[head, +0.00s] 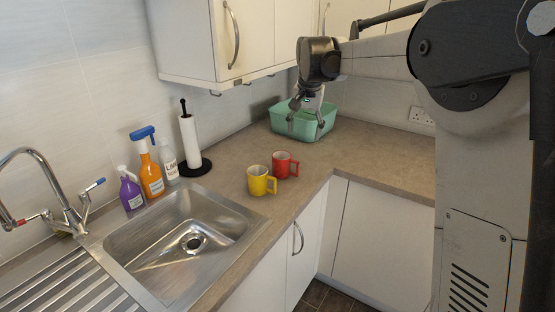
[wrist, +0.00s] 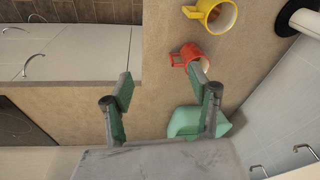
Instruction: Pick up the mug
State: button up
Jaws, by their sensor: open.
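Two mugs stand upright side by side on the counter. The yellow mug (head: 260,181) is nearer the sink, and the red mug (head: 284,165) is just behind it to the right. In the wrist view the yellow mug (wrist: 214,14) is at the top edge, partly cut off. The red mug (wrist: 190,57) is below it, just beyond the right fingertip. My gripper (head: 307,109) is in front of and above the green basin, apart from both mugs. In the wrist view my gripper (wrist: 162,88) is open, with only bare counter between its fingers.
A green basin (head: 290,126) stands in the back corner. A paper towel roll (head: 190,141), spray bottles (head: 150,170) and a steel sink (head: 170,235) are to the left. Wall cabinets (head: 200,40) hang above. The counter (head: 380,175) right of the mugs is clear.

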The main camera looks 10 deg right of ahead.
jog(key=w+f+m+p, duration=0.1)
jog(key=w+f, duration=0.2)
jog(key=w, duration=0.1)
jog(key=w+f+g+p, duration=0.1)
jog(key=w+f+p, duration=0.1)
jog(key=w+f, duration=0.2)
jog(key=w+f+m+g+p, duration=0.1)
jog(key=w+f, duration=0.3)
jog(key=w, duration=0.2)
jog(key=shift+w+a+m+p, duration=0.2)
jog(key=shift+m+p, duration=0.1)
jog(key=shift+p, duration=0.1)
jog(key=p, duration=0.1)
send_over(294, 174)
jog(key=f, duration=0.7)
jog(key=shift+a+f, duration=0.35)
jog(key=shift+f, duration=0.05)
jog(key=shift+w+d+f+p, duration=0.1)
jog(key=shift+f+p, duration=0.15)
jog(key=shift+f, duration=0.65)
jog(key=shift+d+f+p, duration=0.15)
jog(key=shift+f+p, duration=0.1)
jog(key=shift+f, duration=0.65)
jog(key=shift+w+d+f+p, duration=0.1)
jog(key=shift+f+p, duration=0.15)
jog(key=shift+f, duration=0.65)
grip_shut()
